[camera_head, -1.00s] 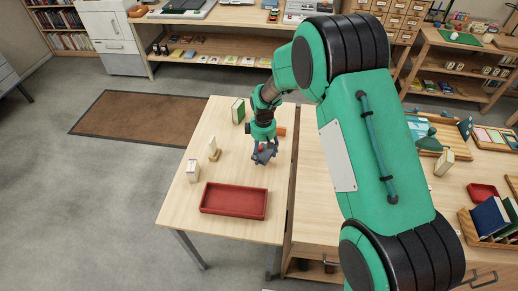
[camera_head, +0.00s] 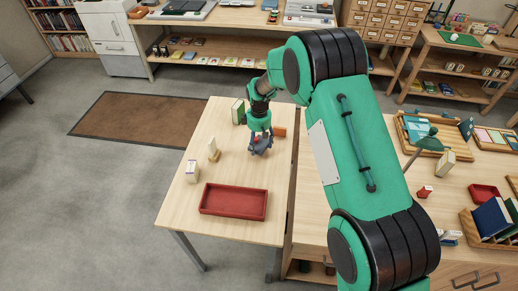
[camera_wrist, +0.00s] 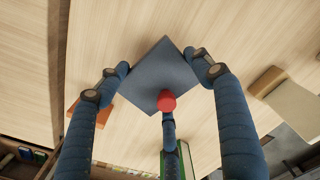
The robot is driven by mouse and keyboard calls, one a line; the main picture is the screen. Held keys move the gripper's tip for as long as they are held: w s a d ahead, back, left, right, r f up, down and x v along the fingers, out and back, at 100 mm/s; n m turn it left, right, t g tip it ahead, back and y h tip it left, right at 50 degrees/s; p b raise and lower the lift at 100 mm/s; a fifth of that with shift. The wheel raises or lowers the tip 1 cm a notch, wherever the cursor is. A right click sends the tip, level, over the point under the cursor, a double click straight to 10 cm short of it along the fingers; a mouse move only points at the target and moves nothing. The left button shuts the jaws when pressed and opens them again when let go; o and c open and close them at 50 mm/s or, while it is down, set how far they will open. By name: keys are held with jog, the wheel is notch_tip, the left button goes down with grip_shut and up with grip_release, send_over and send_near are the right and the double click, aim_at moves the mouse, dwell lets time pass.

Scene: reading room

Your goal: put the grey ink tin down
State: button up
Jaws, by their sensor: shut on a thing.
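The grey ink tin (camera_wrist: 152,72) shows in the wrist view as a dark grey square shape with a red round part (camera_wrist: 166,100) at its near edge. My gripper (camera_wrist: 163,82) is shut on it, with two blue fingers at its sides and a third at the red part. In the head view my gripper (camera_head: 260,145) is over the back right part of the light wooden table (camera_head: 180,207), and the tin is mostly hidden by the fingers. I cannot tell whether the tin touches the table top.
A red tray (camera_head: 233,215) lies at the table's front. A white card in a wooden stand (camera_head: 214,152) and a small white box (camera_head: 193,171) stand left. Bare table lies between gripper and tray.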

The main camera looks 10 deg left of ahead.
aim_at(259, 145)
jog(key=shift+f+b, duration=0.35)
jog(key=shift+f, duration=1.15)
jog(key=shift+f, duration=0.15)
jog(key=o, duration=1.6)
notch_tip(259, 145, up, 12)
jog(key=shift+r+p, duration=0.1)
jog(key=shift+p, duration=1)
